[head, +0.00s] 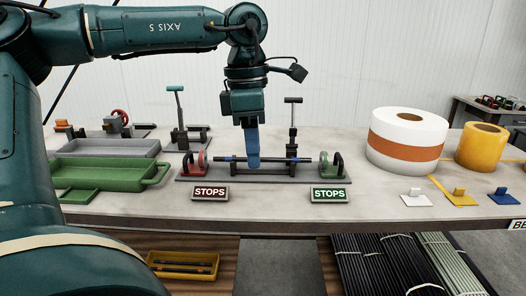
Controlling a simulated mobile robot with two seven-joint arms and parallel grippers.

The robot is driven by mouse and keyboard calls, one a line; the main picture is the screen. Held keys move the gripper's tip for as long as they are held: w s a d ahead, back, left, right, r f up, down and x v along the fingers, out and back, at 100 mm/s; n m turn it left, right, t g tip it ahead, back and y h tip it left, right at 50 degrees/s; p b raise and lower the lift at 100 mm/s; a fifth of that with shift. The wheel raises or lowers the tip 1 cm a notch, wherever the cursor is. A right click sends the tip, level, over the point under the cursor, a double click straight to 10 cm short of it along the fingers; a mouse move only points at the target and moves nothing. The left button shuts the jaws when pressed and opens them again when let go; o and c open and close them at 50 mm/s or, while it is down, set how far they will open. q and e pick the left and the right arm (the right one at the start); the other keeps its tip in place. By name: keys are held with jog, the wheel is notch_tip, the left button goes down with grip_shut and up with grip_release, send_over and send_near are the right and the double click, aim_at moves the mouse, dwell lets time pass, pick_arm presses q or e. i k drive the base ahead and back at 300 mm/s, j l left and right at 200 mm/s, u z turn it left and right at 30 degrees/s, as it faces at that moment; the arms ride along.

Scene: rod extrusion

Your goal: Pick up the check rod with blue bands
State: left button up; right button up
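The check rod (283,159) is a thin dark rod with blue bands. It lies level across a grey fixture (222,179) on the bench, between a red stop (197,163) and a green stop (331,164). My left gripper (252,163) points straight down at the middle of the rod, with its blue fingers in front of part of it. The fingers are seen edge-on and overlap, so I cannot tell whether they are open or closed around the rod. My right gripper is out of view.
A T-handled post (293,118) stands just behind the fixture. Green (130,178) and grey (110,148) trays are left; a large white roll (406,125) is right. A yellow bin (205,277) sits below.

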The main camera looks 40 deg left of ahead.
aim_at(226, 159)
jog(key=i+j, duration=0.65)
jog(key=j, duration=0.2)
